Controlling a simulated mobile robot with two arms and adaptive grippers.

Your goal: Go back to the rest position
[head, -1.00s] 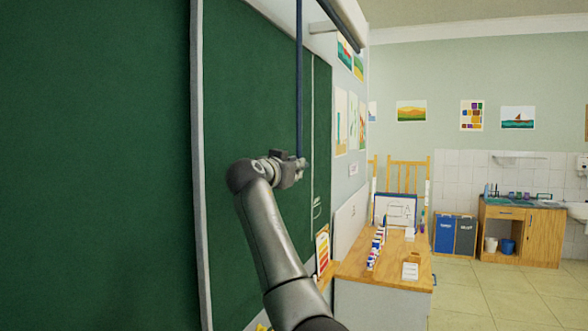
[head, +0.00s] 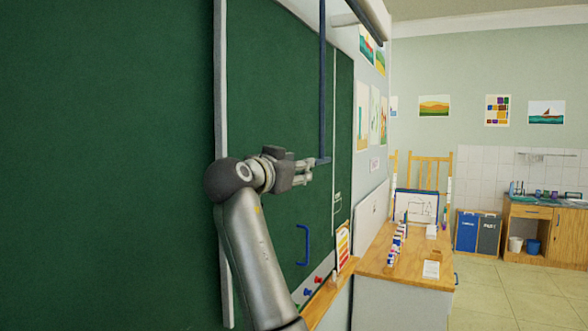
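My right gripper (head: 308,171) is in the middle of the head view, in front of the green chalkboard. Its arm rises from the bottom edge and bends toward the right at the wrist. Its two fingers appear apart, with nothing seen held between them. The fingertips are right beside the lower end of a dark blue rod (head: 322,85) that hangs from the top; whether they touch it I cannot tell. My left gripper is not in view.
The chalkboard (head: 100,150) fills the left side, close to the arm. A blue handle (head: 307,246) and a wooden ledge (head: 326,299) show right of the forearm. A wooden-topped table (head: 408,266) with paint bottles stands beyond. Tiled floor (head: 488,295) at right is clear.

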